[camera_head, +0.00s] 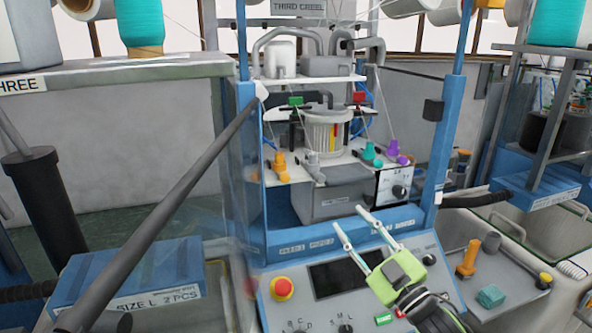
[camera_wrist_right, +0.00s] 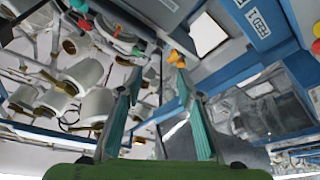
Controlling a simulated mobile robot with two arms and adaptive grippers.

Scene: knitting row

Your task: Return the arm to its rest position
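My right gripper (camera_head: 349,215) has a lime-green body and two thin pale fingers. It hangs in front of the blue knitting machine (camera_head: 262,170), over the grey control panel (camera_head: 405,262). Its fingers are spread apart with nothing between them, and they point toward the machine's opening. In the right wrist view the two teal-looking fingers (camera_wrist_right: 158,75) are also apart and empty. Whether a finger touches the machine is not clear. My left gripper is in neither view.
The panel has a red stop button (camera_head: 282,288) and a dark screen (camera_head: 345,274). To its right, a grey top holds an orange lever (camera_head: 468,258) and a teal block (camera_head: 490,296). A dark grey rod (camera_head: 170,205) slants across the left. Blue boxes stand at both sides.

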